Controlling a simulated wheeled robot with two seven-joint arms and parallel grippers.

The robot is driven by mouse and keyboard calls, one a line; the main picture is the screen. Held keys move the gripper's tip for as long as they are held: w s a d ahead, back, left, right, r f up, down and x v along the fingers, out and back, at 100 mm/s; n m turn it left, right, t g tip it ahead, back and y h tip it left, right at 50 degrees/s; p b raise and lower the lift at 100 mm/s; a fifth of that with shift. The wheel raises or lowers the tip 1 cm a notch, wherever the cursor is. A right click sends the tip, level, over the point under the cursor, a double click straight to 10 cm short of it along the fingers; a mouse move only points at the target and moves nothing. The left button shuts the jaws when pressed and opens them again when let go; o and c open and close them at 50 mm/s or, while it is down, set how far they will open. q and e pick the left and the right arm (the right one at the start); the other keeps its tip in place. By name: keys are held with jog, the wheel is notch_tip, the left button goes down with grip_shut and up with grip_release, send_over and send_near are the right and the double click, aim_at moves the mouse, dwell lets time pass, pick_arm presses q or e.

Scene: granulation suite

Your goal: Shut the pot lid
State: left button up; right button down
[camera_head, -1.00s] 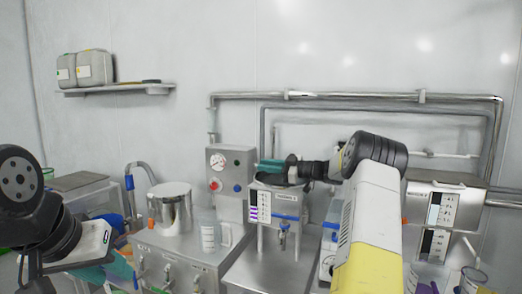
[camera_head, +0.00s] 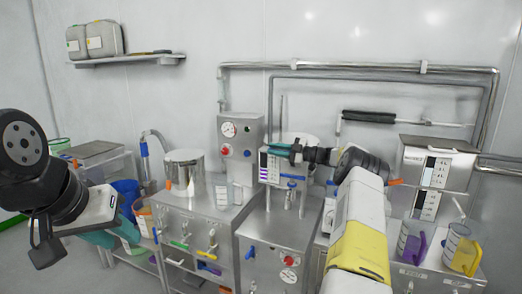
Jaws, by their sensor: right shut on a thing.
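My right gripper (camera_head: 283,150), with teal fingers, is shut at the top of the small bench machine (camera_head: 270,167) in the middle. What it grips is mostly hidden by the fingers. A pale rounded shape (camera_head: 298,137) shows just behind the gripper; I cannot tell whether it is the pot or its lid. A steel cylindrical pot (camera_head: 184,171) stands upright on the cabinet to the left, apart from both grippers. My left gripper (camera_head: 116,237), also teal, is low at the left, away from the pots; its opening is unclear.
A steel control box (camera_head: 240,145) with a gauge stands between the pot and the machine. A clear beaker (camera_head: 228,195) is in front of it. Jugs with purple (camera_head: 412,243) and yellow (camera_head: 461,250) parts stand at the right. Pipes run along the wall.

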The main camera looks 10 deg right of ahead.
jog(key=shift+d+f+m+h, duration=0.15)
jog(key=shift+f, duration=0.4)
jog(key=shift+d+f+m+h, duration=0.15)
jog(key=shift+f, duration=0.35)
jog(key=c, duration=1.5)
grip_release()
jog(key=shift+f, duration=0.1)
jog(key=shift+o, duration=0.2)
jog(key=shift+w+r, duration=0.1)
jog(key=shift+r, duration=0.35)
jog(key=s+a+r, duration=0.2)
jog(key=s+a, duration=0.1)
jog(key=s, duration=0.4)
jog(key=s+a+r, duration=0.2)
jog(key=s+r, duration=0.1)
jog(key=s, duration=0.5)
jog(key=shift+a+r, duration=0.2)
jog(key=shift+a, duration=0.2)
jog(key=shift+a, duration=0.1)
